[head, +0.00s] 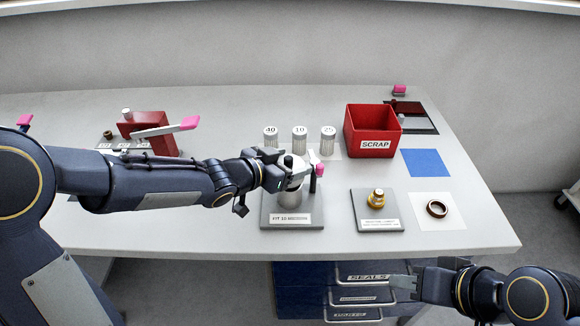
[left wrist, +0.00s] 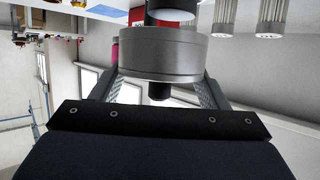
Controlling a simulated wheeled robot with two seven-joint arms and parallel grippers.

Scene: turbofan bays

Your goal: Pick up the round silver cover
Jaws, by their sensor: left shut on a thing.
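The round silver cover (left wrist: 163,55) is between the two fingers of my left gripper in the left wrist view, with a dark knob on it. In the head view my left gripper (head: 290,176) is shut on the cover (head: 291,184) above the grey stand (head: 265,218) labelled "FIT 10 MICRONS". A silver cylindrical housing (head: 289,198) stands on that stand, just below the cover. I cannot tell whether cover and housing touch. My right gripper (head: 402,288) is empty and open in front of the table, at the lower right.
Several silver canisters, including one marked 10 (head: 299,141), stand behind the stand. A red SCRAP bin (head: 373,111) is at back right. A brass part (head: 376,198) on a grey plate and a brown ring (head: 437,208) lie to the right. A blue mat (head: 426,163) is bare.

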